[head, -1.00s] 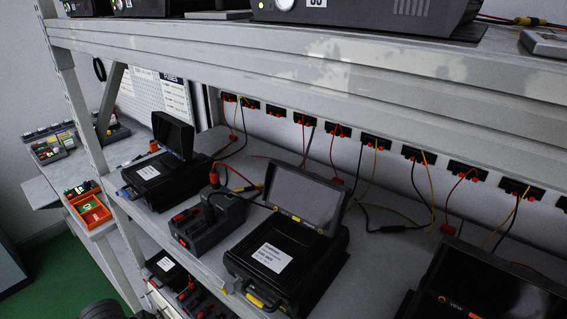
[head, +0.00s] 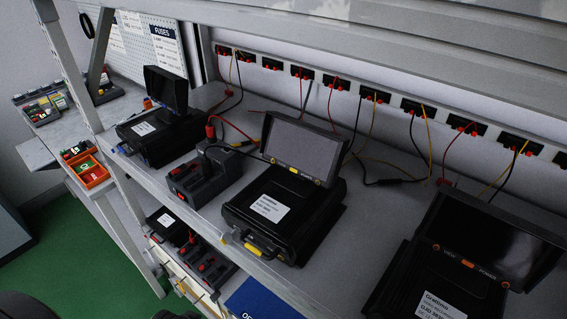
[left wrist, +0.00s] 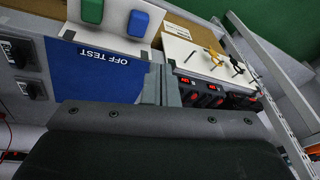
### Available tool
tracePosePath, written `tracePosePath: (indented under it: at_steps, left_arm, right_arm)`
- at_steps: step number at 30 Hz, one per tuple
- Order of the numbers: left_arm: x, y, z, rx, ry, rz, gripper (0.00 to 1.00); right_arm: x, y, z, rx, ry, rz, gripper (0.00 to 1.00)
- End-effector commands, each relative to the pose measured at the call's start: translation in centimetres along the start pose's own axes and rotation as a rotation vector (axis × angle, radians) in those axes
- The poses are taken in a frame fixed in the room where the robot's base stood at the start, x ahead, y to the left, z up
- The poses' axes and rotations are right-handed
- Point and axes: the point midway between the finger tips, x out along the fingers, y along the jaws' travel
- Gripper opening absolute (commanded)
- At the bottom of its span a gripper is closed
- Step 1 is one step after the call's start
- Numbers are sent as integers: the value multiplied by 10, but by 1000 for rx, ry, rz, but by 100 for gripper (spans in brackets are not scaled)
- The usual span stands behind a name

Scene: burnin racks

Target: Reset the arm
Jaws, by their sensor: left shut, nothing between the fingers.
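My left gripper (left wrist: 150,122) fills the lower part of the left wrist view as a dark block with small screws along its front edge. It is shut and holds nothing. A blue panel marked OFF TEST (left wrist: 100,72) lies beyond it, and a corner of a blue panel (head: 258,298) also shows at the bottom of the head view. My right gripper is in neither current view.
A shelf (head: 330,265) carries black cases with raised screens, such as the middle one (head: 283,210). A battery charger (head: 205,178) stands beside it. Wired sockets (head: 375,95) line the back. An orange bin (head: 88,172) sits left. Green floor (head: 85,265) is open.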

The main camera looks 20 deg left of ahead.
Motion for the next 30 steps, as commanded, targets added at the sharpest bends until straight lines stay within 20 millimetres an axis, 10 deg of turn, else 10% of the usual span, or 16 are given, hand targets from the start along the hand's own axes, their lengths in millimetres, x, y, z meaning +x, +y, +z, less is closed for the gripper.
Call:
tracePosePath:
  at_steps: [15, 30]
  left_arm:
    - [184, 18, 98, 3, -95, 24, 0]
    - [262, 36, 237, 10, -171, 45, 0]
  right_arm:
    - [12, 0, 1, 0, 0, 1, 36]
    - [21, 0, 2, -1, 0, 2, 36]
